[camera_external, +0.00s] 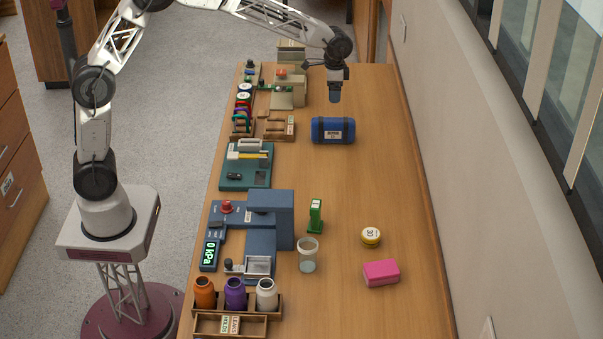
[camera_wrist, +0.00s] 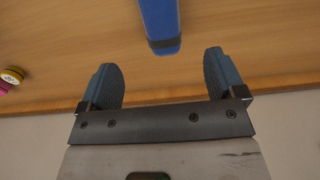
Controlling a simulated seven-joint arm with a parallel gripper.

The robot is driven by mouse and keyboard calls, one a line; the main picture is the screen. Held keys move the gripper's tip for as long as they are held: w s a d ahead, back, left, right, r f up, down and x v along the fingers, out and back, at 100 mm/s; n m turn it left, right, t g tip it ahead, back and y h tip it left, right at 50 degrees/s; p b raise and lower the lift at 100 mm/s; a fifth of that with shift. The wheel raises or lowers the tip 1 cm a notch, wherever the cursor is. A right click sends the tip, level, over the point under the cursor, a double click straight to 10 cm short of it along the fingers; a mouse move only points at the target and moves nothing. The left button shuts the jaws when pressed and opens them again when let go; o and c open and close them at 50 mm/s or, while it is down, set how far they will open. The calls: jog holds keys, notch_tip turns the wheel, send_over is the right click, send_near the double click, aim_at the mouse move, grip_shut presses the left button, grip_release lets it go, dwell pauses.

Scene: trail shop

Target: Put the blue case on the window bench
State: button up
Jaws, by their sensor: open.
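The blue case (camera_external: 333,137) is a rounded, dark-banded block with a white label. It lies on the long wooden bench (camera_external: 375,200) beside the windowed wall, toward the far end. In the wrist view part of the blue case (camera_wrist: 160,20) shows at the top edge, beyond the fingertips and roughly centred between them; the rest is out of frame. My gripper (camera_external: 335,98) points down close to the case, apart from it. In the wrist view my gripper (camera_wrist: 163,75) has its two fingers spread, with nothing between them.
A pink block (camera_external: 381,273), a yellow round tin (camera_external: 371,237), a clear cup (camera_external: 308,256) and a green item (camera_external: 315,216) stand nearer. Devices and a rack of bottles (camera_external: 237,303) line the left edge. The bench's right side is mostly clear between case and tin.

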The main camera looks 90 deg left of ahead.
dwell(0.8)
jog(key=s+d+r+t, duration=0.1)
jog(key=s+d+r, duration=0.5)
jog(key=s+d, duration=0.35)
jog(key=s+d+r, duration=0.6)
jog(key=s+d, duration=0.2)
jog(key=s, duration=0.3)
jog(key=s+d+f, duration=0.1)
jog(key=s+d, duration=0.2)
jog(key=s, duration=0.6)
jog(key=s+d+f+t, duration=0.1)
jog(key=s+d, duration=0.3)
jog(key=s, duration=0.6)
jog(key=s+d+f, duration=0.2)
jog(key=s+d, duration=0.2)
jog(key=s, duration=0.6)
jog(key=shift+d+t, duration=0.2)
jog(key=shift+t, duration=0.1)
